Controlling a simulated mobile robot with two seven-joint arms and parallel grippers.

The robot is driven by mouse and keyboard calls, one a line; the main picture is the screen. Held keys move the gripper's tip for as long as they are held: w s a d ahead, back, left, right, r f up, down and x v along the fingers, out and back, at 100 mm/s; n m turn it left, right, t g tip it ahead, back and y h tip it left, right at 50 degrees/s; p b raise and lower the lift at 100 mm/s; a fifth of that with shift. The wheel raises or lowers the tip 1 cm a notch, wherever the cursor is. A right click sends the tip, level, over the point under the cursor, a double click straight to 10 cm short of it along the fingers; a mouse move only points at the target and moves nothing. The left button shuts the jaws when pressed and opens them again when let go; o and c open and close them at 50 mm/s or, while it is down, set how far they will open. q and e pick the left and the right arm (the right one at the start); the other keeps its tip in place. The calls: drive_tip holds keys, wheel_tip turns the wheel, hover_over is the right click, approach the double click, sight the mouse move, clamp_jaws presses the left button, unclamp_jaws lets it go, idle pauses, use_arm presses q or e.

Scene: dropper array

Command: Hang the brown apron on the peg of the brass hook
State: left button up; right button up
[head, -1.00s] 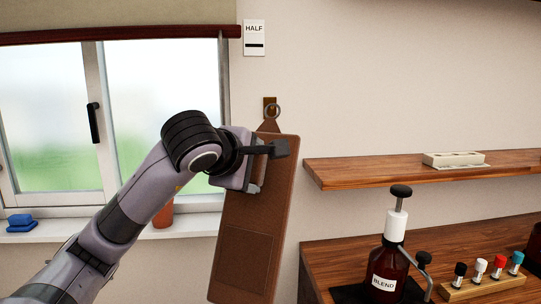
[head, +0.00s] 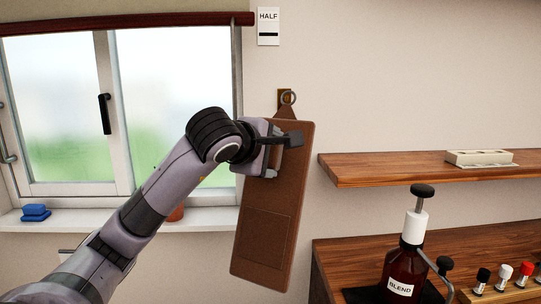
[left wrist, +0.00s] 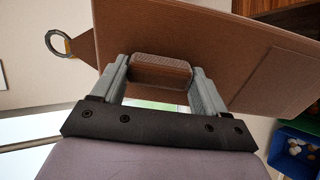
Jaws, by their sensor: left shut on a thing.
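The brown apron (head: 275,195) hangs as a flat, slightly tilted panel with a pocket, close to the wall. The ring (head: 289,98) at its pointed top lies in front of the brass hook (head: 281,97); it also shows in the left wrist view (left wrist: 54,42). The peg is not distinct, so I cannot tell whether the ring is around it. My left gripper (head: 274,154) is shut on a brown block (left wrist: 160,68) on the apron's face. My right gripper is not in view.
A wooden shelf (head: 400,170) with a pale tray (head: 480,158) is right of the apron. Below, a counter (head: 335,262) holds a brown BLEND bottle (head: 403,270) and several coloured-top droppers. A window with a sill (head: 90,219) is at left. A HALF sign (head: 268,27) hangs above the hook.

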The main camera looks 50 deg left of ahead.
use_arm(q)
drive_tip(key=shift+w+a+f, duration=0.1)
drive_tip(key=shift+w+a, duration=0.7)
drive_tip(key=shift+a, duration=0.25)
drive_tip(key=shift+w+a+f, duration=0.1)
drive_tip(key=shift+w+a, duration=0.7)
drive_tip(key=shift+a, duration=0.2)
drive_tip(key=shift+w+a+f+b, duration=0.35)
drive_tip(key=shift+w+a+f, duration=0.05)
drive_tip(key=shift+a+f, duration=0.1)
